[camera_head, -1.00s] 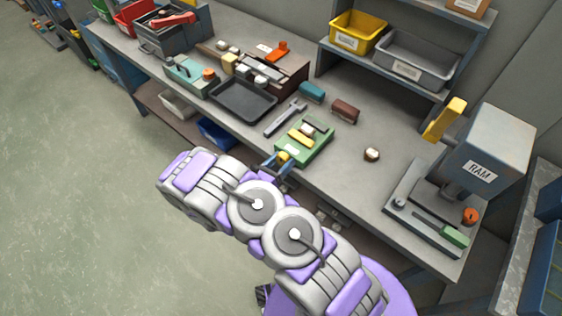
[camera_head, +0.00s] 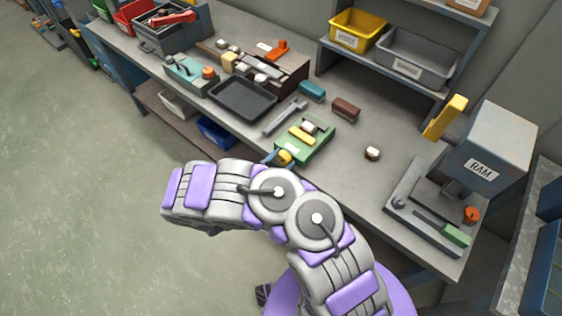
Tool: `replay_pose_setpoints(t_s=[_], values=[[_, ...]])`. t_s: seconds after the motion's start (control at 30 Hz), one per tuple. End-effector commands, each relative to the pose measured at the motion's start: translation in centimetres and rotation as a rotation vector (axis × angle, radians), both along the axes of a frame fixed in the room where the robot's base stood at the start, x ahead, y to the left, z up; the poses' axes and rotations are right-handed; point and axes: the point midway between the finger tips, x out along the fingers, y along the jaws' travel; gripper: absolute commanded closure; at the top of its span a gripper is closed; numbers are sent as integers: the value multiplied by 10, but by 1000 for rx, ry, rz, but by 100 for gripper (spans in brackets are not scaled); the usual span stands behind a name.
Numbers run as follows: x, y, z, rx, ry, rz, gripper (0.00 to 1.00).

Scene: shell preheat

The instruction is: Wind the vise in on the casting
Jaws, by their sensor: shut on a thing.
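The green vise (camera_head: 318,146) sits at the front edge of the bench, with a yellow bar (camera_head: 300,135) across it. A small pale and brown piece, seemingly the casting (camera_head: 310,127), sits in it behind the bar; I cannot tell whether the jaw touches it. A yellow knob (camera_head: 285,158) is at the vise's front end. My gripper (camera_head: 277,159) is at this knob and shut on it. My arm hides most of the gripper; only a bit of blue finger shows.
A similar pale and brown piece (camera_head: 372,153) lies on the bench right of the vise. A wrench (camera_head: 284,117), a black tray (camera_head: 243,98) and teal and brown blocks lie behind and left. The ram press (camera_head: 490,150) stands at right. Bench between vise and press is mostly clear.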

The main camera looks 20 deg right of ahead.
Motion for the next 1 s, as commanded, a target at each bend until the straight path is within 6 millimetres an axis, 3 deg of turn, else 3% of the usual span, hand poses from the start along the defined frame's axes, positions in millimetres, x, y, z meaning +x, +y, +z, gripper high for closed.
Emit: replay_pose_setpoints(t_s=[0.77, 0.8, 1.0], values=[[0, 2, -4, 65, -74, 3, 71], [0, 2, -4, 65, -74, 3, 37], [-1, 1, -2, 62, -76, 1, 18]])
